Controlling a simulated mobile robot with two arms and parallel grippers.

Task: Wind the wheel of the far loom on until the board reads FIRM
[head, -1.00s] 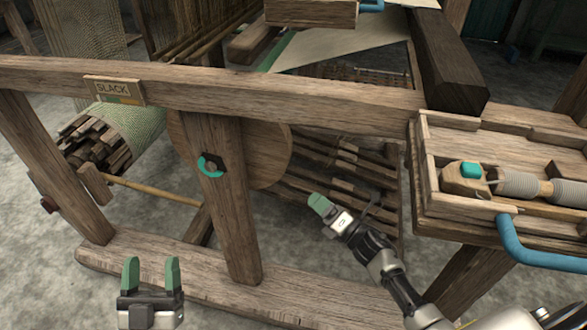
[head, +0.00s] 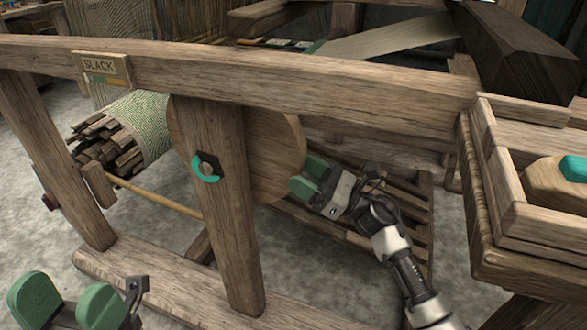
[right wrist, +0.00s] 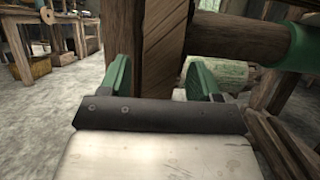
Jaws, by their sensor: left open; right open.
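The wheel (head: 278,150) is a round wooden disc behind the loom's front post (head: 228,220) in the head view, partly hidden by the post and the top rail. The board (head: 100,67) on the rail reads SLACK, with a coloured strip below. My right gripper (head: 303,176) is open at the wheel's right edge; I cannot tell whether it touches. In the right wrist view its green fingers (right wrist: 160,80) stand apart, with upright wood (right wrist: 166,40) showing between or beyond them. My left gripper (head: 68,303) is open and empty at the lower left, partly cut off.
A wooden tray (head: 490,215) at right holds a block with a teal patch (head: 575,168). A low beam (head: 165,285) runs along the floor.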

